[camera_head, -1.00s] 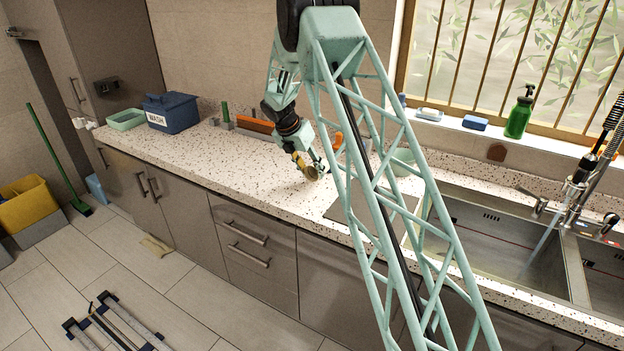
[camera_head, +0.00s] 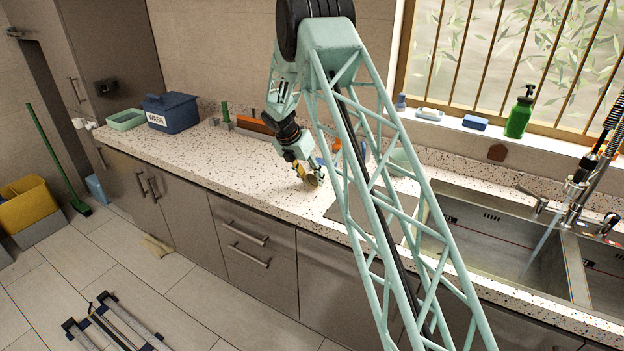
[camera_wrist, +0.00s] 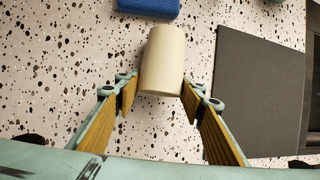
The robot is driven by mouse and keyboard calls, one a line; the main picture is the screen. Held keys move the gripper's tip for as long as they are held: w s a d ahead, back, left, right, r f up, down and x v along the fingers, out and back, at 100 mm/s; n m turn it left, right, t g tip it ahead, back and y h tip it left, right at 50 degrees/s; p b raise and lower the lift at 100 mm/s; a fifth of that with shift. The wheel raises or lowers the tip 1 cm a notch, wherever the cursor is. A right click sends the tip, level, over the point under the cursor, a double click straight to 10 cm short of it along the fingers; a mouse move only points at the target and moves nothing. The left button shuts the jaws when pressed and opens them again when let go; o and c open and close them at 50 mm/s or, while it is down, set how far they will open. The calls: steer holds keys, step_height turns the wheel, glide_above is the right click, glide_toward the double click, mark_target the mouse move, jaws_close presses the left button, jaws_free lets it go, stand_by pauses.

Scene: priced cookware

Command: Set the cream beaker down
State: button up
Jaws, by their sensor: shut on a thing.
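The cream beaker (camera_wrist: 162,58) is a plain pale cylinder in the middle of the wrist view, above the speckled counter (camera_wrist: 60,60). My gripper (camera_wrist: 159,92) is shut on its near end, with one yellow-padded finger on each side. In the head view my gripper (camera_head: 312,178) is low over the counter, left of the sink. The beaker is hard to make out there. I cannot tell whether it touches the counter.
A dark grey flat panel (camera_wrist: 258,95) lies right of the beaker. A blue block (camera_wrist: 148,6) is beyond it. In the head view a blue WASH box (camera_head: 172,113) and a green tray (camera_head: 125,119) stand at the left. Water runs into the sink (camera_head: 490,245). Counter left of my gripper is clear.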

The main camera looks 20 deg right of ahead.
steer(key=o, duration=0.9)
steer(key=shift+f, duration=0.1)
steer(key=v, duration=1.2)
steer(key=shift+p, duration=0.4)
